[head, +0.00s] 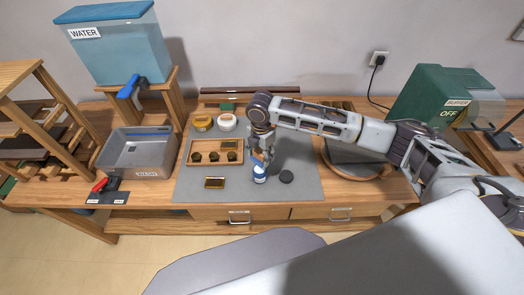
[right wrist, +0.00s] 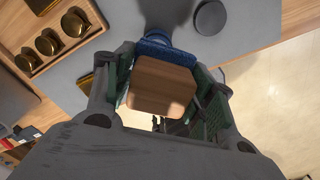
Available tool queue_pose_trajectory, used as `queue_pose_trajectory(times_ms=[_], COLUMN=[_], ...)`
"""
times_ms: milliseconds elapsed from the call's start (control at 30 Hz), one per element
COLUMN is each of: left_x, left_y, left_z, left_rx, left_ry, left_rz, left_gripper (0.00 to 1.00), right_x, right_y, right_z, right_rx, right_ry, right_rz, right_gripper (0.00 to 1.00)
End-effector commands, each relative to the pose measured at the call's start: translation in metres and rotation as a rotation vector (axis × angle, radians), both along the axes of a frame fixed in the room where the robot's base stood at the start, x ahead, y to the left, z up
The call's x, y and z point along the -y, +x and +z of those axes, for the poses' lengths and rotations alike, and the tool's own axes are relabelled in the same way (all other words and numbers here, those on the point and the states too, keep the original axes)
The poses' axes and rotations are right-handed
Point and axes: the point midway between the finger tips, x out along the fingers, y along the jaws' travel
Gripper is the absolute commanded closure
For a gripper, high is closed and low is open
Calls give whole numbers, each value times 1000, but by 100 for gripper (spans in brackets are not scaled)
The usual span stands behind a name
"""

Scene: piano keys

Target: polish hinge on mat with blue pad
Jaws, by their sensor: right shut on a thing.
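A brass-coloured hinge (head: 214,183) lies flat on the grey mat (head: 197,195), left of my right gripper. Part of it shows at the left in the right wrist view (right wrist: 86,84). My right gripper (head: 262,153) points down over the mat and is shut on the wooden handle (right wrist: 162,88) of the blue pad (head: 260,178). The pad's blue edge also shows in the right wrist view (right wrist: 166,54), beyond the handle. I cannot tell whether the pad touches the mat. My left gripper is out of view.
A dark round disc (head: 286,176) lies just right of the pad. A wooden tray (head: 190,161) with brass knobs is behind the hinge. Yellow (head: 202,122) and white (head: 227,121) jars stand farther back. A grey wash basin (head: 137,152) is at left, a green buffer (head: 435,95) at right.

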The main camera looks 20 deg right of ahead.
Motion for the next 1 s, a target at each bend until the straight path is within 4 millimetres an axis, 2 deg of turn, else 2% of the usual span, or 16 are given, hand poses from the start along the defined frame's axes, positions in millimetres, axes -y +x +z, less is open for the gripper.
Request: queue_pose_trajectory(times_ms=[600,800,1000], left_x=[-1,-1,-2], left_y=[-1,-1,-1], left_z=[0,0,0], left_rx=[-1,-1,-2], left_ry=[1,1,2], left_rz=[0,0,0], left_gripper=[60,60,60], right_x=[-7,-8,-8], right_y=[6,7,7], right_z=[0,0,0], right_rx=[0,0,0], right_ry=[0,0,0], right_rz=[505,625,674], right_gripper=[64,64,64])
